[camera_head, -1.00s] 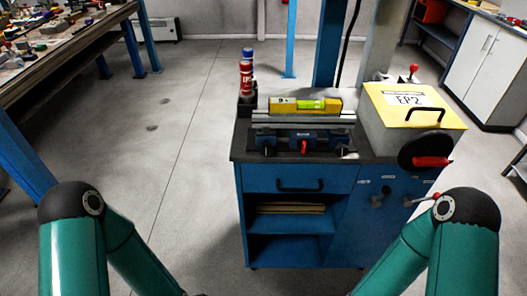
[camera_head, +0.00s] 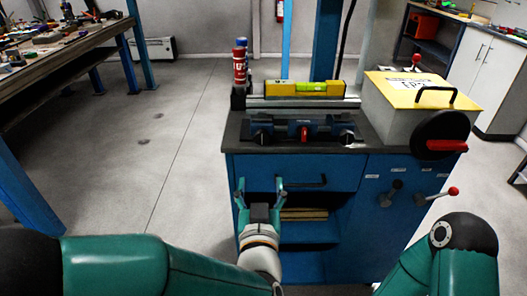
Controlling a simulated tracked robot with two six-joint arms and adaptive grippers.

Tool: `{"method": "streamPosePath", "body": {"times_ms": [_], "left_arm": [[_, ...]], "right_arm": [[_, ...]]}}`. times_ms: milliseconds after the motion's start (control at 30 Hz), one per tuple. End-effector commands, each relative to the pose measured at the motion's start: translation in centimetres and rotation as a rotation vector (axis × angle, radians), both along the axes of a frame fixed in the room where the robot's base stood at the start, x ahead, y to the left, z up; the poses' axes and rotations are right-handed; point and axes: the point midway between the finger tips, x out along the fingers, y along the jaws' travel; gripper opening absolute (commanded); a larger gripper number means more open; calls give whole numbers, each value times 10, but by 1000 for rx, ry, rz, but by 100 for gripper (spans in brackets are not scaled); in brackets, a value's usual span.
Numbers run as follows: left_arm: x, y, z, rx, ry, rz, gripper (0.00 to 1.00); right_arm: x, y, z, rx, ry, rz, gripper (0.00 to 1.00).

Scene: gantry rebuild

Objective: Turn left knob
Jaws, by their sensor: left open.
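The blue cabinet (camera_head: 300,170) carries a fixture with a row of knobs on its front. The left knob (camera_head: 262,136) is dark, a red knob (camera_head: 304,132) sits in the middle, and another dark knob (camera_head: 347,136) is at the right. My left gripper (camera_head: 260,186) is open and empty, fingers pointing away from me. In the picture it is just below the left knob, in front of the cabinet, and apart from the knob. My right gripper is out of view; only my right arm shows.
A yellow level (camera_head: 305,89) lies on the fixture, with red and blue cans (camera_head: 240,68) at its left. A yellow-topped box (camera_head: 420,95) with a red-handled black wheel (camera_head: 440,136) stands at the right.

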Motion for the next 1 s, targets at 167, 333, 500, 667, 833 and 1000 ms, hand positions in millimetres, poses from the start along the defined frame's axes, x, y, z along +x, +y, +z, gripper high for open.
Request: {"method": "streamPosePath", "body": {"times_ms": [167, 333, 500, 667, 833, 1000], "left_arm": [[10, -1, 9, -2, -22, 13, 67], [39, -1, 9, -2, -22, 13, 67], [76, 0, 8, -2, -21, 13, 67], [111, 0, 8, -1, -21, 12, 67], [141, 0, 8, -2, -21, 11, 67], [159, -1, 8, -1, -21, 9, 67]], "right_arm": [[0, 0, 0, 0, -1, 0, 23], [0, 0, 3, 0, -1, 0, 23], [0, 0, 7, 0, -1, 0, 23], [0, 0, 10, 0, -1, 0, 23], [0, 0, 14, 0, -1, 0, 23], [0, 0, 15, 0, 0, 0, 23]]}}
